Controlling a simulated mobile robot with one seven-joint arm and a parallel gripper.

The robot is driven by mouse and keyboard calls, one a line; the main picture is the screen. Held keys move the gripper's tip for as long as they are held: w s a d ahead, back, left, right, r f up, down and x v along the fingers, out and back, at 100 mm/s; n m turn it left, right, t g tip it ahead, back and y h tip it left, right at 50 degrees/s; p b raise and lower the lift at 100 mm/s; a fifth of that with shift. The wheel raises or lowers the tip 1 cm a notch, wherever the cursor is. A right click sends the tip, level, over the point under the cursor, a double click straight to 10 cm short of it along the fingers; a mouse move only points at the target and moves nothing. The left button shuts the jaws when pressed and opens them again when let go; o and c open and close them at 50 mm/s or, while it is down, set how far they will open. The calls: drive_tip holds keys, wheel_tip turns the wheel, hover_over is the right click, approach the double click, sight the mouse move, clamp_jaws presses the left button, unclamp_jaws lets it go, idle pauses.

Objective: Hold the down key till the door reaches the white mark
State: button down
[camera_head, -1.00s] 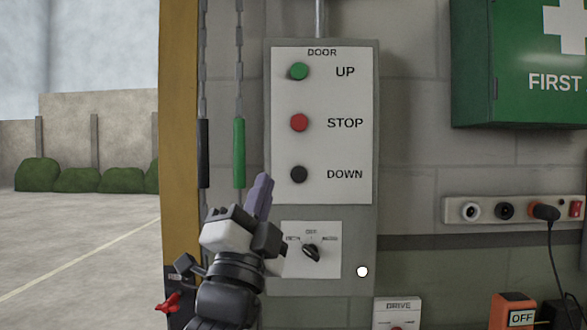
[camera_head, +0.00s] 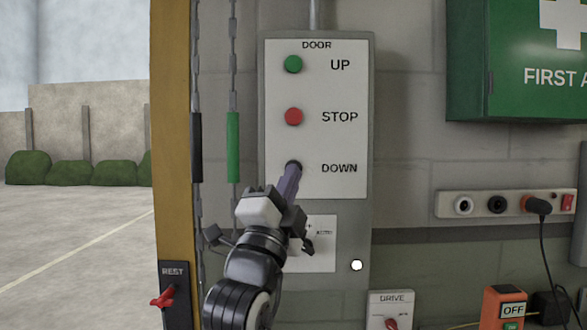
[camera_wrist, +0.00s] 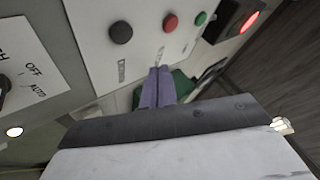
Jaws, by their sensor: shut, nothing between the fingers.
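The black DOWN key (camera_head: 293,165) is the lowest of the buttons on the grey door control panel (camera_head: 368,130). It also shows whole in the wrist view (camera_wrist: 121,32). My gripper (camera_head: 292,172) is shut and empty, its purple fingers pointing at the panel. In the head view the fingertips overlap the lower part of the key. In the wrist view the fingertips (camera_wrist: 160,72) show a gap from the key, so they look apart from it. The doorway at left looks open onto a yard. I see neither the door's edge nor a white mark.
The red STOP button (camera_head: 293,116) and green UP button (camera_head: 293,64) sit above the key. A selector switch (camera_head: 308,246) is partly behind my gripper. Chains with a green handle (camera_head: 233,147) hang left of the panel. A red lever (camera_head: 162,299) sits lower left.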

sight(296, 162)
drive_tip(key=shift+w, duration=2.75)
drive_tip(key=shift+w, duration=0.15)
drive_tip(key=shift+w, duration=0.3)
drive_tip(key=shift+w+b, duration=0.35)
idle(4.5)
